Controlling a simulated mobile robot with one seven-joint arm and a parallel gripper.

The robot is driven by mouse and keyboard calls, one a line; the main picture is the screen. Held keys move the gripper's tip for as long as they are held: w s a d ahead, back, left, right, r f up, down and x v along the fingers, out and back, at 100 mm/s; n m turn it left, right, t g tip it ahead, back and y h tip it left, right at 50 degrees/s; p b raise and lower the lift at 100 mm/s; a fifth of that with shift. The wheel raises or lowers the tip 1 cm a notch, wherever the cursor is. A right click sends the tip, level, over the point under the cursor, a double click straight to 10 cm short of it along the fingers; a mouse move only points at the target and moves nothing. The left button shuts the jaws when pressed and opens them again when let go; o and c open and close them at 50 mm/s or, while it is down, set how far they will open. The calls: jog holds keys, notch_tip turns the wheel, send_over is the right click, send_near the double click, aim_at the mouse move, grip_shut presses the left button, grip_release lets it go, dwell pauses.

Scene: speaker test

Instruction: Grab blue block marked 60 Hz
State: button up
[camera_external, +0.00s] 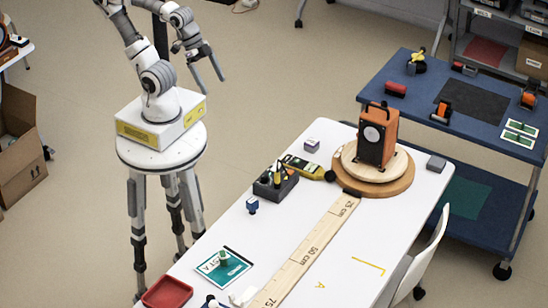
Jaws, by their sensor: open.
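A small blue block (252,205) stands on the white table (345,262), left of the dark organizer. A small purple block (311,146) sits near the table's far left edge. A grey block (436,163) sits at the far right corner. Any 60 Hz marking is too small to read on these blocks. My gripper (210,83) is open and empty, its two fingers apart and pointing down. It is raised at the upper left, away from the table and apart from all the blocks.
An orange speaker (373,137) stands on a round wooden turntable (398,181). A dark organizer (275,183) holds tools beside a yellow-green meter (303,167). A long wooden ruler (310,247) crosses the table. A red tray (167,293) and green board (222,268) lie near. A blue cart (400,68) stands behind.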

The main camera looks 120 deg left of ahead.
jog(key=c, duration=0.4)
jog(key=shift+o, duration=0.2)
